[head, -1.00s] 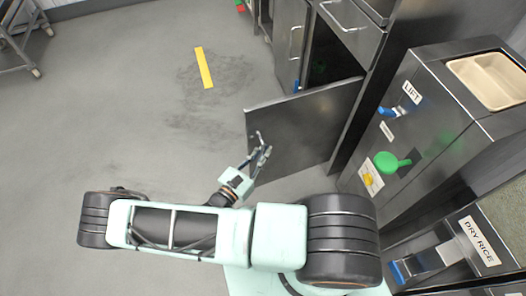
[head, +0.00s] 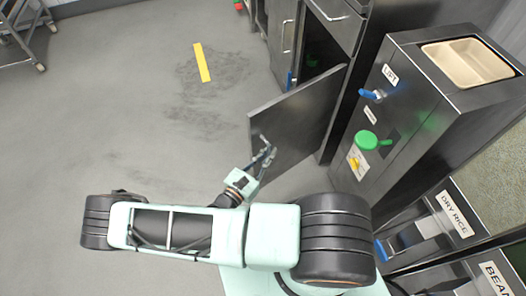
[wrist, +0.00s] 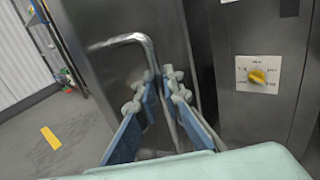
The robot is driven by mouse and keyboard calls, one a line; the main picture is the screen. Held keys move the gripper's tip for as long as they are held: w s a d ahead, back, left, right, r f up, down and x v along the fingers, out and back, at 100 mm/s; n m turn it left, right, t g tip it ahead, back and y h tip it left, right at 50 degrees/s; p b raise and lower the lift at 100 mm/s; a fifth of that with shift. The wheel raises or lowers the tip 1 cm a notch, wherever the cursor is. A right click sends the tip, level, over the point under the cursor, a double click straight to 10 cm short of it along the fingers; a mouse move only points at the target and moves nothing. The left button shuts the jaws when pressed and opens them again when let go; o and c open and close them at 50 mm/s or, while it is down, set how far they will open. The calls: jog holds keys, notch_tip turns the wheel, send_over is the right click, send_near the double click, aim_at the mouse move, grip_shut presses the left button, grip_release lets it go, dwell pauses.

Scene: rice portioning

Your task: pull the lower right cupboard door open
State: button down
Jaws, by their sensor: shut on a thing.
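The lower right cupboard door (head: 298,122) is a dark metal panel that stands swung out from its cabinet, with the dark inside showing behind it. In the wrist view the door (wrist: 118,65) fills the middle left, and its bent metal bar handle (wrist: 130,39) runs down between my fingers. My gripper (head: 265,152) is at the door's outer face near its free edge. In the wrist view my gripper (wrist: 160,98) is shut on the handle, with blue-grey fingers on both sides of it. The fingers hide part of the handle.
A dark metal dispenser (head: 408,120) with a beige tray, green knob and blue lever stands right of the door. A DRY RICE unit (head: 445,222) is at the lower right. The grey floor on the left is clear around a yellow strip (head: 202,62). A cart (head: 25,35) stands at the far upper left.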

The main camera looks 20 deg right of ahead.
jog(key=shift+s+d, duration=0.2)
jog(key=shift+s, duration=0.35)
jog(key=c, duration=2.3)
grip_release()
jog(key=shift+c, duration=0.2)
notch_tip(320, 180, up, 10)
jog(key=shift+s, duration=0.1)
